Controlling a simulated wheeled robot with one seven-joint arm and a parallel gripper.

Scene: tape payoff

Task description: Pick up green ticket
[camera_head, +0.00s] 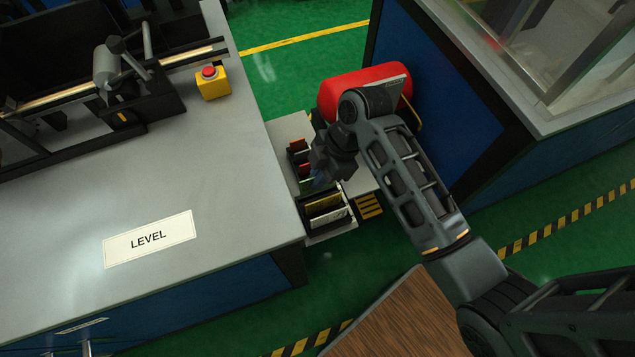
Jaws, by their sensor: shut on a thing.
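The green ticket (307,185) shows as a small green sliver at the lower left of my gripper, among the card slots. My gripper (318,184) points down over the black ticket holder (347,212) and is shut on the green ticket. The fingertips and most of the ticket are hidden or too small to make out. I cannot tell whether the ticket is clear of its slot. Red tickets (298,146) stand in slots behind it, and yellow (322,203) and white (330,217) ones stand in front.
The holder sits on a pale low surface (285,130) between the grey bench (230,190) at left and the blue cabinet (440,120) at right. A red cylinder (345,92) lies just behind my wrist. A yellow box with a red button (211,83) stands on the bench.

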